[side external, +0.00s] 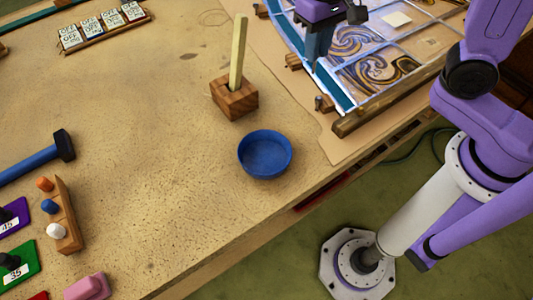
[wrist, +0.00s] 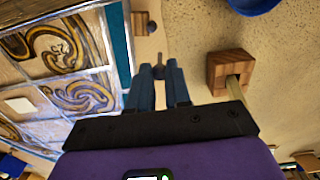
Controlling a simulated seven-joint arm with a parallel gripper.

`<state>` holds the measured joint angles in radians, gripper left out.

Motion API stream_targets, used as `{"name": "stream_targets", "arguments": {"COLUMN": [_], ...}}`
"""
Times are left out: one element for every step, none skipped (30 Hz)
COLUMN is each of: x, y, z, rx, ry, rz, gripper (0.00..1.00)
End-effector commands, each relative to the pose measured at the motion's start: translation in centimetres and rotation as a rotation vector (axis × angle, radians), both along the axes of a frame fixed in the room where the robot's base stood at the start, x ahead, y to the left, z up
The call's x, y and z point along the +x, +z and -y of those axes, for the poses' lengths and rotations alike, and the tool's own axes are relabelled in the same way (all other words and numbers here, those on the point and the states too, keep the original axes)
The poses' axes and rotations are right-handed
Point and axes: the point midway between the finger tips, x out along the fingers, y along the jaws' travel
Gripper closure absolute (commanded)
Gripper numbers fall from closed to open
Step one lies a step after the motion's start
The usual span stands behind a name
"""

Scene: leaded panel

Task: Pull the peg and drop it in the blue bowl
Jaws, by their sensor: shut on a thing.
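My gripper (side external: 316,68) is above the left edge of the leaded panel (side external: 375,70). In the wrist view its two blue-grey fingers (wrist: 159,78) are shut on a small grey peg (wrist: 159,65), whose tip shows between them. The peg's lower end is hidden, so I cannot tell whether it is clear of the board. The blue bowl (side external: 265,155) stands empty on the table, nearer the camera and to the left of my gripper. Part of the bowl also shows at the top of the wrist view (wrist: 252,4).
A wooden block (side external: 234,98) holding a tall pale stick (side external: 238,50) stands between gripper and bowl, to the left. A small wooden block with a dark peg (side external: 322,103) sits by the panel's near corner. Open table lies left of the bowl.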

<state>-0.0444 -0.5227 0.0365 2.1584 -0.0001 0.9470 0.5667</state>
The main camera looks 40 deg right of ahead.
Motion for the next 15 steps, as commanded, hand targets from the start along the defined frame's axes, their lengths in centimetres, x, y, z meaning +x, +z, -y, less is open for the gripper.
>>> {"name": "stream_targets", "arguments": {"x": [-0.3, -0.5, -0.8, -1.0, -1.1, -1.4, -1.6, -1.7, -2.0, -2.2, -2.4, -2.6, -2.8, -3.0, -3.2], "y": [0.2, 0.3, 0.2, 0.3, 0.3, 0.3, 0.3, 0.3, 0.3, 0.3, 0.2, 0.1, 0.1, 0.1, 0.0], "z": [-0.9, -1.4, -2.0, -2.5, -3.0, -3.6, -4.1, -4.6, -5.2, -5.7, -6.1, -6.8, -7.2, -7.7, -8.3], "rx": [0.000, 0.000, 0.000, 0.000, 0.000, 0.001, 0.001, 0.000, 0.000, 0.000, -0.001, -0.001, -0.001, -0.001, 0.000], "ry": [0.005, 0.005, 0.005, 0.005, 0.005, 0.005, 0.005, 0.005, 0.005, 0.004, 0.005, 0.004, 0.005, 0.004, 0.005], "rz": [0.001, 0.001, 0.000, 0.000, 0.000, 0.001, 0.001, 0.001, 0.000, 0.000, -0.001, -0.001, -0.001, -0.001, 0.000], "gripper": [1.00, 1.00, 1.00, 1.00, 1.00, 1.00, 1.00, 1.00, 1.00, 1.00, 1.00, 1.00, 1.00, 1.00, 1.00]}}
